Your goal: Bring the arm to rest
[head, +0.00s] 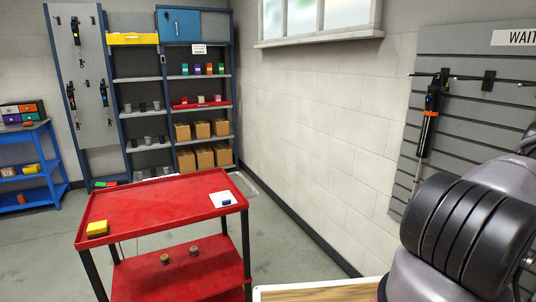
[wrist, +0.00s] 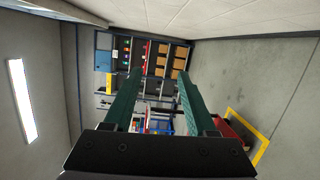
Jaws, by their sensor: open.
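My gripper (wrist: 160,77) shows in the wrist view, its two green fingers apart with nothing between them. The fingers point across the room toward the far shelving, and the picture is turned on its side. In the head view, part of my arm (head: 455,225), grey with black ribbed bands, fills the lower right. My gripper itself is out of the head view. No contact between the arm and anything around it shows.
A grey slatted wall panel (head: 465,110) with a hanging shock absorber (head: 428,120) is near my arm. Shelving (head: 170,100) stands behind. A wooden surface (head: 320,292) lies at the bottom.

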